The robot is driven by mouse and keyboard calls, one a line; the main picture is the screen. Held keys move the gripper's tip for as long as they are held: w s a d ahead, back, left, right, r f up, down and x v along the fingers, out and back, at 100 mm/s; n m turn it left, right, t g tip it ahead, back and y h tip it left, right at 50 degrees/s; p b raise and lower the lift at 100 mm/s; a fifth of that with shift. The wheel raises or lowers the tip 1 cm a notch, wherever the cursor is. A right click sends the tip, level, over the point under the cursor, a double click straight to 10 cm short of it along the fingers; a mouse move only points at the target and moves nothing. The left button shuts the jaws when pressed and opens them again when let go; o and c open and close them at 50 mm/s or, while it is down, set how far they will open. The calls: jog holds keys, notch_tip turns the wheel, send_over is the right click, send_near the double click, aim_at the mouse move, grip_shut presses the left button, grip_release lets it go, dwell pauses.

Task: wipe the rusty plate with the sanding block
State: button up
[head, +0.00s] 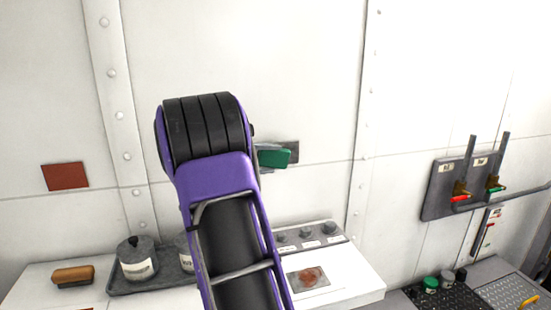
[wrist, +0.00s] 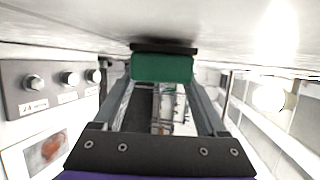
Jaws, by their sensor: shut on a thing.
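My gripper (wrist: 163,76) is shut on a green block (wrist: 163,68); in the head view the block (head: 274,158) shows to the right of my arm, which hides the fingers. A flat dark grey piece (wrist: 165,47) lies between the block and the white wall; I cannot tell whether it belongs to the block or the wall. A metal plate with an orange-brown rusty spot (head: 308,278) lies on the white counter, below the block. It also shows at the lower left of the wrist view (wrist: 43,152). A brown block (head: 73,275) lies on the counter at left.
A red-brown square (head: 65,176) is on the wall at left. Lidded grey pots (head: 137,260) stand on a dark tray (head: 120,288). A panel with knobs (head: 310,236) stands behind the rusty plate. Levers (head: 468,185) and a rail project from the wall at right.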

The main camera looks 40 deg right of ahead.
jog(key=shift+w+a, duration=0.7)
jog(key=shift+a, duration=0.05)
jog(key=shift+s+a+f+b, duration=0.1)
jog(key=shift+s+a+b, duration=0.35)
jog(key=shift+s, duration=0.1)
jog(key=shift+s+a+b, duration=0.25)
jog(key=shift+s+a, duration=0.05)
jog(key=shift+s, duration=0.4)
jog(key=shift+s+a+b, duration=0.25)
jog(key=shift+s+a, duration=0.05)
jog(key=shift+s, duration=0.45)
jog(key=shift+s+a+b, duration=0.25)
jog(key=shift+s+a, duration=0.05)
jog(key=shift+s, duration=0.4)
jog(key=shift+s+a+b, duration=0.25)
jog(key=shift+s+a, duration=0.1)
jog(key=shift+s, duration=0.35)
jog(key=shift+s+a+b, duration=0.25)
jog(key=shift+s+a, duration=0.1)
jog(key=shift+s, duration=0.3)
